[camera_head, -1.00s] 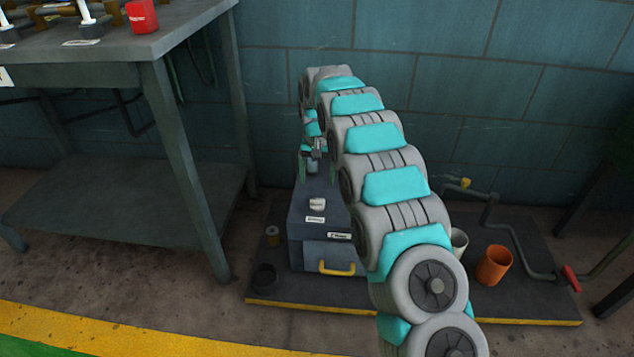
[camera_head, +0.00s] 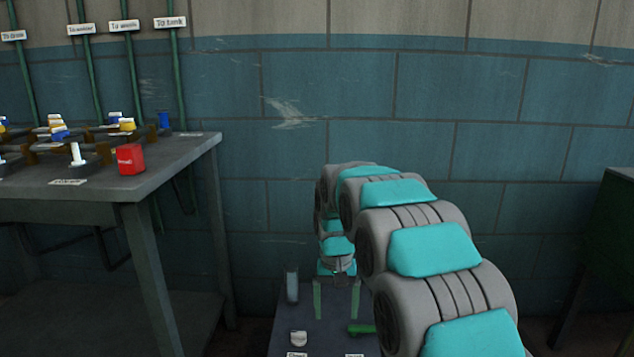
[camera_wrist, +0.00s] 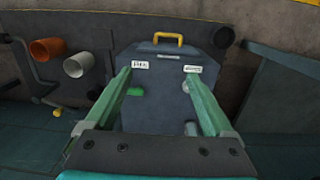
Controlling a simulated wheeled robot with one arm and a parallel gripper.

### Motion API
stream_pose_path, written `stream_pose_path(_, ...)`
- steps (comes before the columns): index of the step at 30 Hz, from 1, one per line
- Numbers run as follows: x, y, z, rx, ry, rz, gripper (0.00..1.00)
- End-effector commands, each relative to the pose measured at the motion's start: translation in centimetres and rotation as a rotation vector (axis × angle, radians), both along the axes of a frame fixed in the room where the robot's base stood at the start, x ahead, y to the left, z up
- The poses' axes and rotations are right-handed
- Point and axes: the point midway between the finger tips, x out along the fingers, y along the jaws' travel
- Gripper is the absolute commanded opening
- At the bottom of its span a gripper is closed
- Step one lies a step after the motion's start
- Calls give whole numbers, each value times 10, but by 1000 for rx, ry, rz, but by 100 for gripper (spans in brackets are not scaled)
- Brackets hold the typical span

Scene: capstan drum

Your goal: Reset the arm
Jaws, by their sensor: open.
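My gripper (camera_head: 337,298) is above the dark grey cabinet (camera_head: 275,335) in the head view, with my grey and turquoise arm reaching toward the wall. In the wrist view its two green fingers (camera_wrist: 165,95) are spread wide with nothing between them that they hold. The same cabinet (camera_wrist: 160,70) lies beneath the fingers, with two white labels, a yellow handle (camera_wrist: 168,37) and a small green lever (camera_wrist: 135,91). A white knob (camera_head: 298,339) also shows on the cabinet top in the head view. The fingertips look apart from the cabinet, though the exact gap is hard to tell.
A grey table (camera_head: 150,185) at left holds valves, pipes and a red block (camera_head: 131,159). Green pipes with labels run up the wall. The wrist view shows an orange cup (camera_wrist: 48,49), a white cup (camera_wrist: 78,65) and a black cup (camera_wrist: 223,37) near the cabinet.

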Motion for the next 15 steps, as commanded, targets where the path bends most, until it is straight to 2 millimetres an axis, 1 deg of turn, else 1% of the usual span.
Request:
stream_pose_path(1, -16, -9, 12, 0, 2, -2, 88)
stream_pose_path(5, -55, -28, 31, 0, 12, 1, 88)
stream_pose_path(6, -67, -34, 35, 0, 17, 1, 88)
stream_pose_path(11, -120, -54, 52, 1, 32, 4, 88)
stream_pose_path(15, -168, -69, 61, 3, 47, 9, 88)
